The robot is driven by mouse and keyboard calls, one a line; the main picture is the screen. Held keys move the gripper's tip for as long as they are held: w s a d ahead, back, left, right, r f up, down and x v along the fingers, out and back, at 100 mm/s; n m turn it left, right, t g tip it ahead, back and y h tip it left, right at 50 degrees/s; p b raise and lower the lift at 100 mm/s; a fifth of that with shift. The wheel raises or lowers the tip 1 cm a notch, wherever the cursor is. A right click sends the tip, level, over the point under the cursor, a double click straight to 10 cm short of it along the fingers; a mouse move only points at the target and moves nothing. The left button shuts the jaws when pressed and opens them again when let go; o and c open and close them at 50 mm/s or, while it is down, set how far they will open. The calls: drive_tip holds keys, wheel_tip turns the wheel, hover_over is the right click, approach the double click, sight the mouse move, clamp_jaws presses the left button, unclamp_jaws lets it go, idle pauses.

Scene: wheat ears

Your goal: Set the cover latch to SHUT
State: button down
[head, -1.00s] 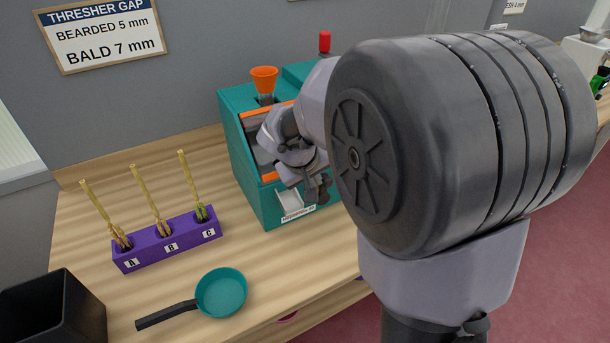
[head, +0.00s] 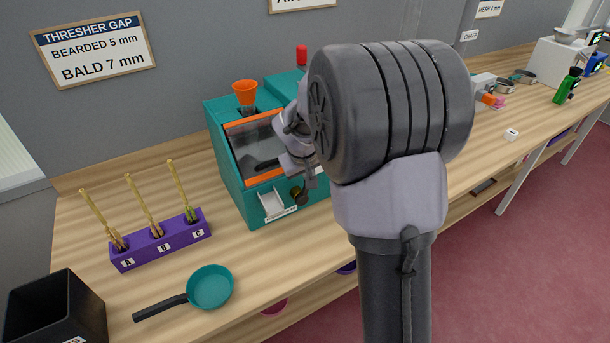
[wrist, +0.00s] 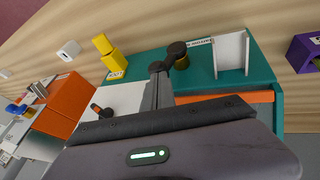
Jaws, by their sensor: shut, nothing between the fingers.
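The teal thresher (head: 230,160) stands on the bench with an orange hopper on top and an orange-framed clear cover (head: 249,123) on its front. I cannot tell whether this is the cover latch; no OPEN or SHUT marking is readable. My gripper (head: 309,184) is close by this knob, shut and empty; contact cannot be told. The wrist view shows its dark fingers (wrist: 160,88) beside the thresher front.
A purple rack (head: 160,240) with ears A, B and C, a teal pan (head: 210,287) and a black bin (head: 55,310) are at left. The bench between rack and thresher is clear. My arm hides the thresher's right side.

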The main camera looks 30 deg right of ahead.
drive_tip(key=shift+w+d+f, duration=0.1)
drive_tip(key=shift+d, duration=0.35)
drive_tip(key=shift+w+d+f, duration=0.1)
drive_tip(key=shift+d, duration=0.3)
drive_tip(key=d+f+m+y+p, duration=0.1)
drive_tip(key=d+f+y, duration=0.4)
drive_tip(key=d+f, duration=0.2)
drive_tip(key=shift+w+d+y+p, duration=0.15)
drive_tip(key=shift+d+y+p, duration=0.2)
drive_tip(key=shift+y+p, duration=0.05)
drive_tip(key=shift+f, duration=0.1)
